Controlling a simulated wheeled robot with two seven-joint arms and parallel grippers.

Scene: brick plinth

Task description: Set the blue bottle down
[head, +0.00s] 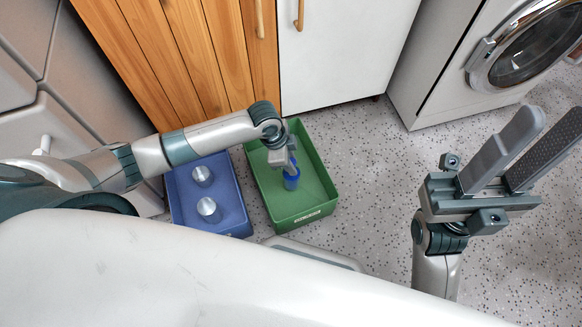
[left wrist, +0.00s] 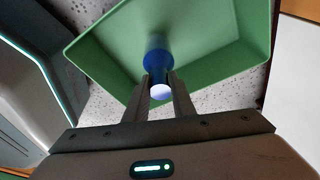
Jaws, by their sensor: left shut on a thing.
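The blue bottle (head: 291,180) is inside the outline of the green bin (head: 313,206) in the head view. In the left wrist view the bottle (left wrist: 158,62) has a pale round end (left wrist: 160,92) toward the camera, and the green bin (left wrist: 225,45) lies behind it. My left gripper (head: 290,165) is shut on the bottle; its two fingers (left wrist: 160,88) flank it in the left wrist view. I cannot tell whether the bottle touches the bin floor. My right gripper (head: 539,136) is raised at the right with its fingers apart and nothing between them.
A blue bin (head: 240,228) with two silver-topped items (head: 202,175) stands left of the green bin. Wooden and white cabinets (head: 340,50) stand behind, and a washing machine (head: 475,60) is at the back right. The speckled floor (head: 375,170) right of the green bin is clear.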

